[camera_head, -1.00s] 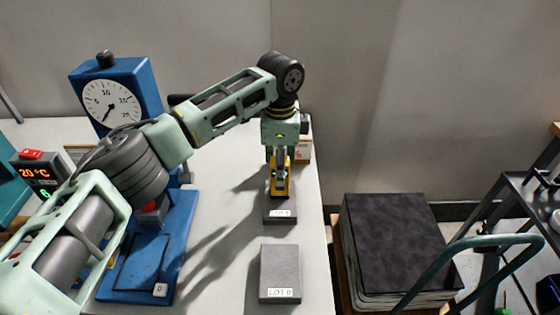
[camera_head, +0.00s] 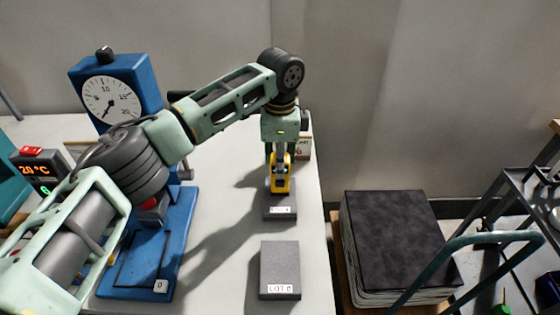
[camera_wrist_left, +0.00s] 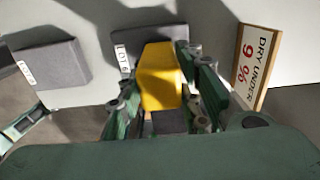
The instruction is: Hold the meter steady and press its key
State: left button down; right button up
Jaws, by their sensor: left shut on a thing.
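The yellow meter (camera_head: 281,184) stands on the near end of the far grey block (camera_head: 286,213), close to the table's right edge. My left gripper (camera_head: 281,166) comes down from above and is shut on the meter. In the left wrist view the meter (camera_wrist_left: 160,78) sits between the green finger links, above the labelled grey block (camera_wrist_left: 129,32). I cannot make out the meter's key or whether its base touches the block. My right gripper is not in view.
A second grey block (camera_head: 280,265) lies nearer, with free table (camera_head: 222,268) beside it. A blue dial press (camera_head: 150,235) stands left. A "DRY UNDER 9 %" sign (camera_wrist_left: 252,66) is close to the gripper. A dark stack (camera_head: 395,235) stands beyond the table's right edge.

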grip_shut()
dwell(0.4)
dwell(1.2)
